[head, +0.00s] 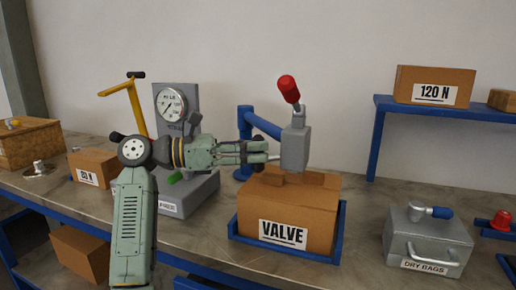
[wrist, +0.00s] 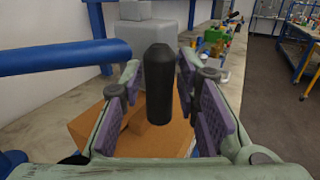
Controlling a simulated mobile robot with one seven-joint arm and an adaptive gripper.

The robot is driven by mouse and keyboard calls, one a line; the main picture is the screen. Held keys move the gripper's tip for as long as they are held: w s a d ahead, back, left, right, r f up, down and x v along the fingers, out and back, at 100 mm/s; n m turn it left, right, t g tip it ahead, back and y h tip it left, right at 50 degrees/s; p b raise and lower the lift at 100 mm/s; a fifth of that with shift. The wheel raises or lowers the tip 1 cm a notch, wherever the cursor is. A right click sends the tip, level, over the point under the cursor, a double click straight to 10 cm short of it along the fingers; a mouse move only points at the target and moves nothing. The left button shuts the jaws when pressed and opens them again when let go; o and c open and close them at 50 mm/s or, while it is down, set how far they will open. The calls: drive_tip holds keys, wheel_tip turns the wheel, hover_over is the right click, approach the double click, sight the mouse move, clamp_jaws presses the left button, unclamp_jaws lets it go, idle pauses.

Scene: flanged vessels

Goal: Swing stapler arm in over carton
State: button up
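The stapler arm (head: 264,125) is a blue bar running from a blue post to a grey stapler head (head: 294,148) with a red-topped lever (head: 288,90). In the picture the head appears above the rear part of the VALVE carton (head: 318,212); its exact depth is unclear. My gripper (head: 258,152) is just left of the head. In the wrist view a black upright grip (wrist: 161,90) stands between my finger pads (wrist: 168,100). The pads are apart, with a visible gap at the left; contact at the right is unclear. The blue bar (wrist: 60,56) crosses at left.
The carton sits in a blue tray (head: 339,235). A gauge stand (head: 172,105) with a yellow lever is behind my arm. A grey DRY BAGS case (head: 428,240) is at right, below a blue shelf (head: 440,108) holding a 120 N box. Bench between tray and case is clear.

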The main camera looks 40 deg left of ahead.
drive_tip(key=shift+o, duration=1)
drive_tip(key=shift+w+d, duration=0.25)
drive_tip(key=v, duration=1.2)
